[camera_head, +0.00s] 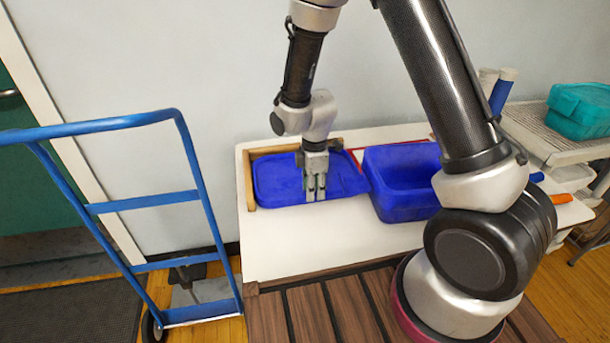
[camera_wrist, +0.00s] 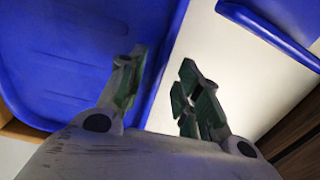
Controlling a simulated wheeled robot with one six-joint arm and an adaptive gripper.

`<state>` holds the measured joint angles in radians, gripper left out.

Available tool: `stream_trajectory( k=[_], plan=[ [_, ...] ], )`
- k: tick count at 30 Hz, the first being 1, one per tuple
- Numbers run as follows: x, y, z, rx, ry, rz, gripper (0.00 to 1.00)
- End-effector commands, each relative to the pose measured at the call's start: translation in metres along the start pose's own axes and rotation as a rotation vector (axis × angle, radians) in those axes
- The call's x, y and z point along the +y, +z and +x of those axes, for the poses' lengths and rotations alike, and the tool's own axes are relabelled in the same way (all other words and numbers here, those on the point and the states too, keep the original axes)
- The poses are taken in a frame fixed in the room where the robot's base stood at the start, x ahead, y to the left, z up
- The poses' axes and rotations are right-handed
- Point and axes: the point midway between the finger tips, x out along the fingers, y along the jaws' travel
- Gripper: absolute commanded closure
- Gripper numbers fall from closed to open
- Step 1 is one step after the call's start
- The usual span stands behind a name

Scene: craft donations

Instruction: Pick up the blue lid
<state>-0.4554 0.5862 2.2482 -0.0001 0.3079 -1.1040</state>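The blue lid (camera_head: 278,181) lies on the left part of the white table, a shallow rounded panel beside a blue bin (camera_head: 402,210). My gripper (camera_head: 315,193) points down at the lid's front part and covers some of it. In the wrist view, the lid (camera_wrist: 60,60) fills the left side. The fingers of my gripper (camera_wrist: 160,78) are apart, with the lid's edge showing between them. The left finger is over the lid and the right finger is over the white table. Contact with the lid cannot be told.
Wooden strips (camera_head: 249,181) border the lid at the left and back. The white table (camera_head: 320,240) is clear in front. A blue hand truck (camera_head: 140,201) stands at the left. A teal container (camera_head: 580,112) sits on a shelf at the right. An orange-handled thing (camera_head: 561,198) is near the table's right end.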

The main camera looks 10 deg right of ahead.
Motion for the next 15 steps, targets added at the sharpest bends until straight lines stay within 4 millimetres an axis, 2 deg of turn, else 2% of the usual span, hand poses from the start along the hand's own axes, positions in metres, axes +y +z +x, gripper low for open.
stream_trajectory(
  k=[3,10,15],
  plan=[
    [0.0000,-0.0001,0.0107,0.000,0.000,0.000,0.66],
    [0.0003,-0.0002,0.0119,0.001,0.001,0.001,0.66],
    [0.0002,-0.0001,0.0117,0.001,0.001,0.001,0.97]
  ],
)
